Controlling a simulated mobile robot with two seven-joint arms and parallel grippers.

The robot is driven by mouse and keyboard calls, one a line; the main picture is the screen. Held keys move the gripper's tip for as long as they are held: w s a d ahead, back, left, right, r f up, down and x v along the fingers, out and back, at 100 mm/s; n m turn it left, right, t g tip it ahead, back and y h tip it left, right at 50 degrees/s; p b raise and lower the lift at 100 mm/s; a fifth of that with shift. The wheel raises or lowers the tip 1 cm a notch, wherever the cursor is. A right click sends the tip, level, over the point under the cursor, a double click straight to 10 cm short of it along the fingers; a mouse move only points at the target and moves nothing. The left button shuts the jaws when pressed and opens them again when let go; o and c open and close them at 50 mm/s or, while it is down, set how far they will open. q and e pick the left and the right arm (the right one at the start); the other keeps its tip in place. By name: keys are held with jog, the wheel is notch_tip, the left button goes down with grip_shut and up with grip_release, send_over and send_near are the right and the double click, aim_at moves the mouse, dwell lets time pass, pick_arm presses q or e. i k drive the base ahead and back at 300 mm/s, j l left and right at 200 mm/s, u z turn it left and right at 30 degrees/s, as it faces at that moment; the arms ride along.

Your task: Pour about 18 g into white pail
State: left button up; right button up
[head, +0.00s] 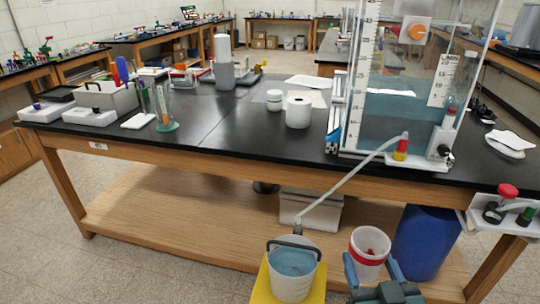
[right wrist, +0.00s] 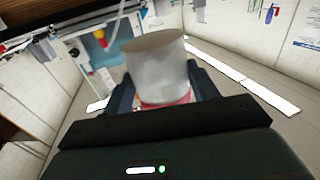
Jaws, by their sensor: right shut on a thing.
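The white pail (head: 291,290) stands on a yellow base on the floor in front of the bench. It has a dark handle, and bluish liquid shows inside it. My right gripper (head: 373,274) is shut on a white cup (head: 369,258) with a red band, just right of the pail and apart from it. The cup looks roughly upright; a small red spot shows inside, but its contents are unclear. In the right wrist view the cup (right wrist: 158,68) sits between the fingers (right wrist: 165,95), its red lower part partly hidden. My left gripper is not in view.
A clear tank (head: 400,115) of bluish liquid stands on the black bench (head: 215,130). Its pale tube (head: 345,183) slopes down to a nozzle over the pail's rear rim. A blue drum (head: 424,240) stands behind the cup. Floor left of the yellow base (head: 262,290) is clear.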

aim_at(292, 260)
jog(key=i+j, duration=0.1)
jog(key=j, duration=0.45)
jog(key=i+j+z, duration=0.1)
jog(key=j, duration=0.4)
jog(key=i+j, duration=0.1)
jog(key=i, duration=0.4)
